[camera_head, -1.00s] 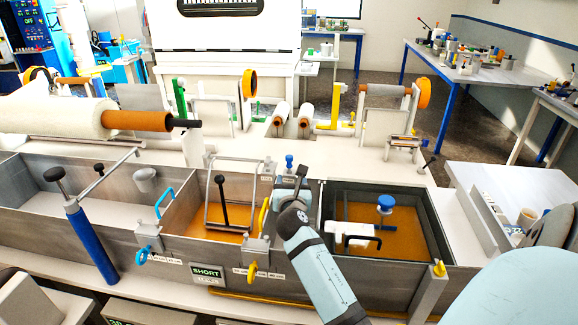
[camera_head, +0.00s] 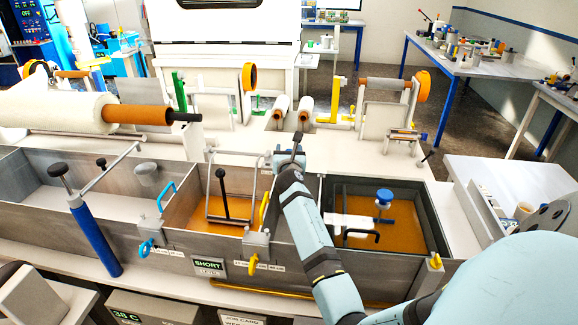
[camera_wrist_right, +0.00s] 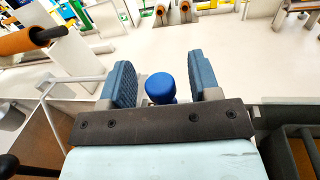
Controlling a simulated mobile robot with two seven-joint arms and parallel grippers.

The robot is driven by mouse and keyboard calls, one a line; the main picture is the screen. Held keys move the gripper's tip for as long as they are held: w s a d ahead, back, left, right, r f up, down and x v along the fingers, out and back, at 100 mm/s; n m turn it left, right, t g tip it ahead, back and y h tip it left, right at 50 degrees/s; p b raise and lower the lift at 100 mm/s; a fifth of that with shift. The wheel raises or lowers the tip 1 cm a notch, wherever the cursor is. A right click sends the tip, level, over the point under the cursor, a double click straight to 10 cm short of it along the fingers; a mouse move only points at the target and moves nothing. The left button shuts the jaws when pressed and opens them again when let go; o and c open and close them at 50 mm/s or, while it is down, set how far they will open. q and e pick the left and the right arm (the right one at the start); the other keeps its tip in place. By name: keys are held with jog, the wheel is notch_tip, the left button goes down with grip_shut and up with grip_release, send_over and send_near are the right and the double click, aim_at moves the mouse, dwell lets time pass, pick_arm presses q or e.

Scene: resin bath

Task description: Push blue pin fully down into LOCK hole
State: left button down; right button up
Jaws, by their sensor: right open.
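The blue pin (camera_wrist_right: 160,88) shows its round blue head between the two blue-padded fingers of my right gripper (camera_head: 289,156) in the right wrist view. There is a gap on both sides of the head, so the gripper is open around it without gripping. In the head view my right gripper is at the back rim of the tank, and its fingers and wrist hide the pin. The LOCK hole and the pin's lower part are hidden, so its depth cannot be told.
An amber bath (camera_head: 228,208) with a wire frame lies left of my right arm. Another bath (camera_head: 400,232) with a blue knob (camera_head: 384,197) lies to the right. A white roll (camera_head: 50,112) reaches in from the left. The white deck (camera_head: 360,160) behind is mostly clear.

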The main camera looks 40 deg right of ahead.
jog(key=shift+w+d, duration=0.4)
jog(key=shift+s, duration=0.1)
jog(key=c, duration=1.1)
grip_shut()
jog(key=shift+r, duration=0.1)
